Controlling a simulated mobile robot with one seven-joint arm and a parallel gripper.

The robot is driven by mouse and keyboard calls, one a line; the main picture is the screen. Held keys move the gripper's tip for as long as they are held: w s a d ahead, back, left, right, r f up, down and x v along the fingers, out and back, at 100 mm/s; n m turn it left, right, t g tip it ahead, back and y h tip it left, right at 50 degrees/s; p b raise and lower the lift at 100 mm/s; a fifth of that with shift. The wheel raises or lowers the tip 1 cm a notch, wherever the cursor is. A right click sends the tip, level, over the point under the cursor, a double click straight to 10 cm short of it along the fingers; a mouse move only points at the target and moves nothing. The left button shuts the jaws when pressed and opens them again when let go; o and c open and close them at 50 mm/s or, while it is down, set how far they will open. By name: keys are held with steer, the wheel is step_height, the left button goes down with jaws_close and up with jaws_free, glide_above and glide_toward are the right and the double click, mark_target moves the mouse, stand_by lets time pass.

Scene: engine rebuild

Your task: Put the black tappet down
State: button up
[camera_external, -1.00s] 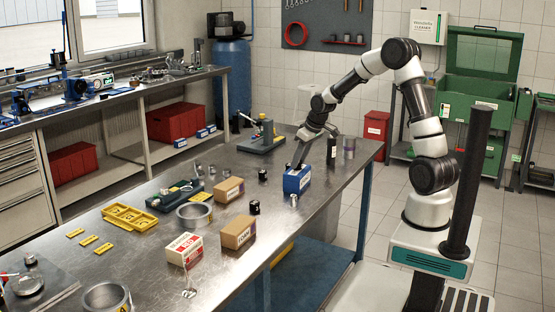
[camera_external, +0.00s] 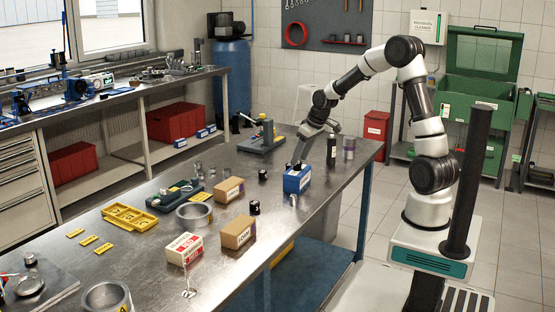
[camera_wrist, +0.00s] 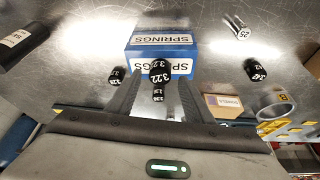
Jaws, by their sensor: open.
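A black tappet (camera_wrist: 160,71) marked 3.22 stands between the spread fingers of my gripper (camera_wrist: 162,82) in the wrist view, with a gap on each side. More black markings show just below it, partly covered. Another black tappet (camera_wrist: 117,75) is just left of the fingers, and one more (camera_wrist: 257,70) is off to the right. In the external view my open gripper (camera_external: 297,160) is just behind the blue springs box (camera_external: 297,180), which hides the fingertips and the tappets near them. The box also shows beyond the tappet in the wrist view (camera_wrist: 160,40).
A silver tappet (camera_wrist: 237,27) lies right of the box. A dark bottle (camera_external: 331,149) and a grey can (camera_external: 349,148) stand to the right. Cardboard boxes (camera_external: 238,233) and a metal ring (camera_external: 194,215) are nearer the camera. Bare steel table (camera_external: 215,268) lies at the front.

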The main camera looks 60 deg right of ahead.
steer(key=v, duration=1)
steer(key=shift+p, duration=0.3)
steer(key=shift+r, duration=0.1)
stand_by(6.1)
